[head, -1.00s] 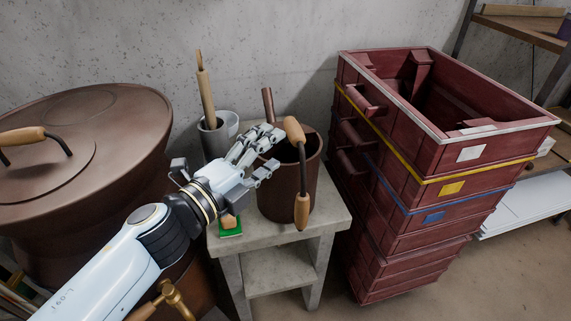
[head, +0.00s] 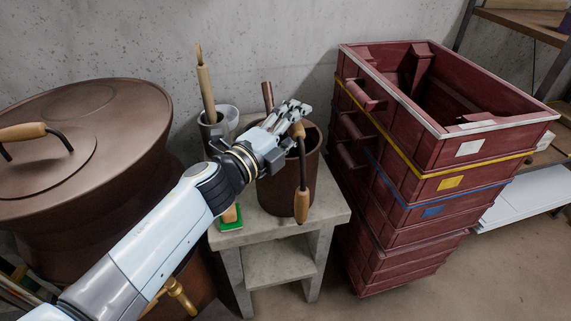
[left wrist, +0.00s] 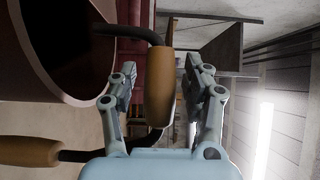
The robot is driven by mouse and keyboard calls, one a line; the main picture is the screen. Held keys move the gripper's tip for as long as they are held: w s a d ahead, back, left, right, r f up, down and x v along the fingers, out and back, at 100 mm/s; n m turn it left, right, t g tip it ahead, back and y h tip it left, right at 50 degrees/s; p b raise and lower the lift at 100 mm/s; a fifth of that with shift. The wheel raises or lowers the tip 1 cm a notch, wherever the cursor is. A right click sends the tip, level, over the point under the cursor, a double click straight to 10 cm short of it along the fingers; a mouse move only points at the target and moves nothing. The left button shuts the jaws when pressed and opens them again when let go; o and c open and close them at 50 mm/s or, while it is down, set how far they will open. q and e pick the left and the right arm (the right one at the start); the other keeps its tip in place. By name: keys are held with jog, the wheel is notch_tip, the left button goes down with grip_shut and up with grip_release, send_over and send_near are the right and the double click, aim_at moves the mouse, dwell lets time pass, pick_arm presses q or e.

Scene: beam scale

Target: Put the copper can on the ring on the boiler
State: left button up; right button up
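The copper can (head: 284,193) stands upright on a small grey stand, with a bent dark handle carrying two wooden grips. My left gripper (head: 292,110) is at the top of the can, by the upper wooden grip (head: 297,131). In the left wrist view, the gripper (left wrist: 163,82) is open, with a wooden grip (left wrist: 158,88) between its fingers and gaps visible on both sides. The can's dark mouth (left wrist: 60,45) is at the upper left there. The boiler (head: 130,165) is the large brown vessel at left; a faint ring (head: 82,98) marks its lid. My right gripper is not in view.
The boiler lid has a wooden handle (head: 24,132). A grey pot (head: 212,128) with a wooden-handled tool and a green-based brush (head: 230,222) share the stand (head: 262,237). Stacked red crates (head: 440,150) stand close at right. The wall is behind.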

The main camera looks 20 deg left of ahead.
pick_arm(q)
grip_shut()
jog(key=shift+w+r, duration=0.1)
dwell(0.3)
